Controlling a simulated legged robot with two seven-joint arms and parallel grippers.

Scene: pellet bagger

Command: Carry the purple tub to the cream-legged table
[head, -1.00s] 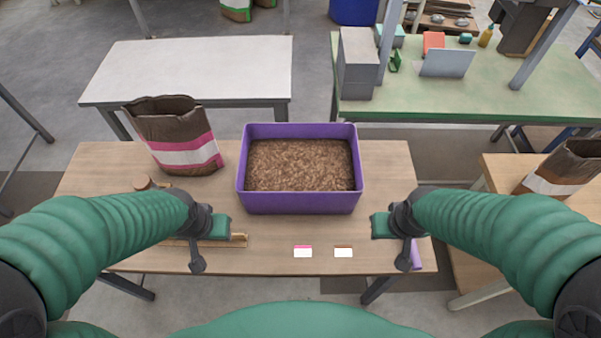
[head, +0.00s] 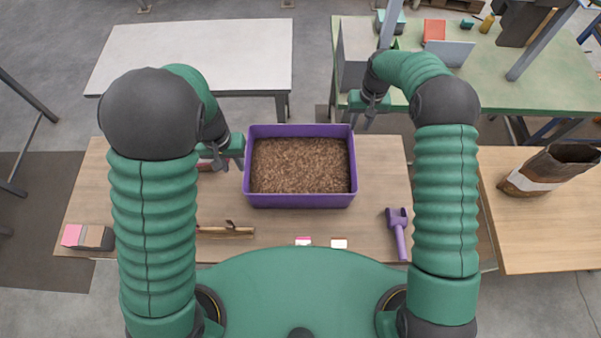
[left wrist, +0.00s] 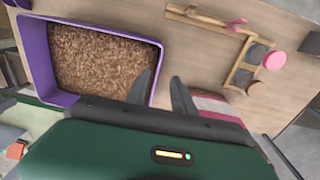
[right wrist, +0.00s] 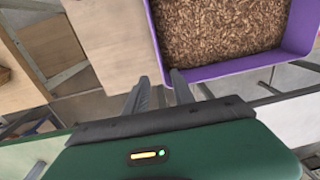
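The purple tub (head: 300,201), full of brown pellets, stands upright on the middle wooden table (head: 375,225). My left gripper (head: 238,150) is at the tub's left side. In the left wrist view its fingers (left wrist: 162,85) are apart, one over the tub's inside and one outside the wall. My right gripper (head: 362,108) is by the tub's back right corner. Its fingers (right wrist: 158,88) are apart, one overlapping the tub's corner in the right wrist view; contact is unclear. The wooden table at right (head: 540,235) showed pale cream legs earlier.
Behind stand a white-topped table (head: 190,55) and a green table (head: 545,85).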

